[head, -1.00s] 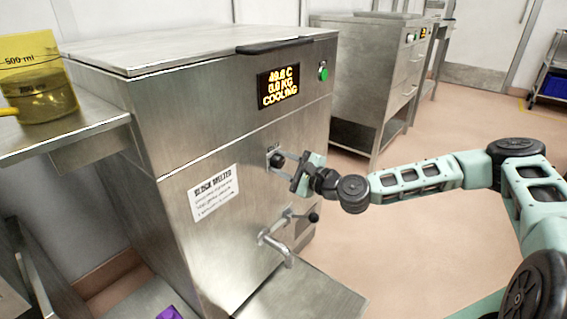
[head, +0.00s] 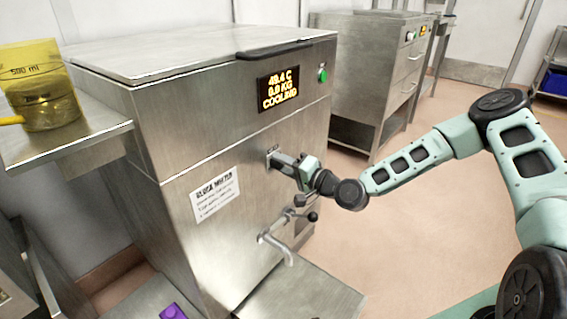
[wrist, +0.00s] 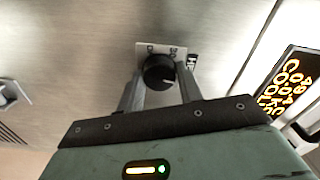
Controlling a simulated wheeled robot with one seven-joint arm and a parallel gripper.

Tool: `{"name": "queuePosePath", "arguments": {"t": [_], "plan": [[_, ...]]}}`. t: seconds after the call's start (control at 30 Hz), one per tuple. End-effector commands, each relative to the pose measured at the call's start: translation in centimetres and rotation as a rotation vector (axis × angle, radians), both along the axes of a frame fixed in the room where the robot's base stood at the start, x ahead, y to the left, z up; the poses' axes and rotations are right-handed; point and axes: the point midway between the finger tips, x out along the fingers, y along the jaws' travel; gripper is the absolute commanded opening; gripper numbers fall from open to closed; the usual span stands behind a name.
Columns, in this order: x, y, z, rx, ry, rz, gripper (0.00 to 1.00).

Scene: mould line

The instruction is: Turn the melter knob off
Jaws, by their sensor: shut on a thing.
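The block melter (head: 225,145) is a steel cabinet in the middle of the head view. Its display (head: 278,89) reads 49.4 C, 0.0 KG, COOLING. The black melter knob (wrist: 159,71) sits on a pale scale plate on its front, with a white pointer mark, in the wrist view. My gripper (wrist: 160,76) is shut on the knob, one finger on each side. In the head view my gripper (head: 285,163) reaches the front panel and hides the knob.
Below the knob a spout (head: 279,247) and a black-knobbed lever (head: 311,216) stick out. A yellow jug (head: 45,85) stands on the steel shelf at left. A green button (head: 322,74) is right of the display. A purple block (head: 173,312) lies low. Floor at right is clear.

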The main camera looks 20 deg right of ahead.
Motion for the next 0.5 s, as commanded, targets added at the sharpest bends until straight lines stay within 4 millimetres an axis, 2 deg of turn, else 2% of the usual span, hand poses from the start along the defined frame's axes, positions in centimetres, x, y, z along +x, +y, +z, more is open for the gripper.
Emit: {"name": "queuePosePath", "arguments": {"t": [0.5], "plan": [[-0.05,0.06,0.11,-0.412,-0.273,0.001,0.13]]}}
